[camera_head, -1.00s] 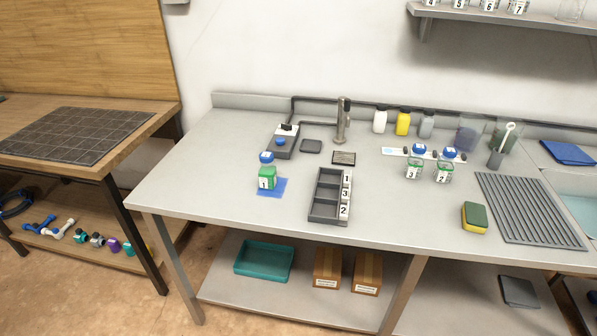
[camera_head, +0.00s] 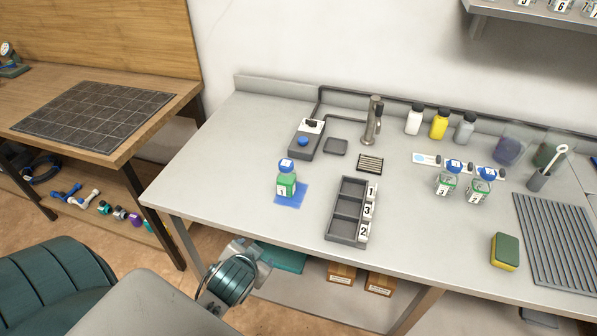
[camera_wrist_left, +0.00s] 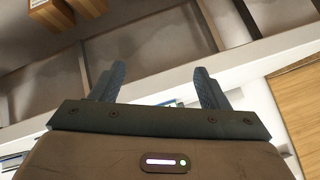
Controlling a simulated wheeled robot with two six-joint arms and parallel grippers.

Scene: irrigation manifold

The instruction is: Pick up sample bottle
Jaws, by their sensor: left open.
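A sample bottle (camera_head: 286,186) with green contents, a blue cap and a label 1 stands upright on a blue mat (camera_head: 297,197) on the grey bench. Sample bottles 3 (camera_head: 445,183) and 2 (camera_head: 480,190), also blue-capped, stand farther right. My left gripper (camera_head: 256,262) is low at the bench's front edge, in front of bottle 1 and apart from it. In the left wrist view its two fingers (camera_wrist_left: 158,88) are spread with nothing between them. My right gripper is not in view.
A grey rack (camera_head: 347,211) with slots labelled 1, 3, 2 stands right of the mat. Behind are a device with a blue knob (camera_head: 306,139) and a tap (camera_head: 373,122). A sponge (camera_head: 505,251) and ridged drainer (camera_head: 555,240) lie right. The bench left of the mat is clear.

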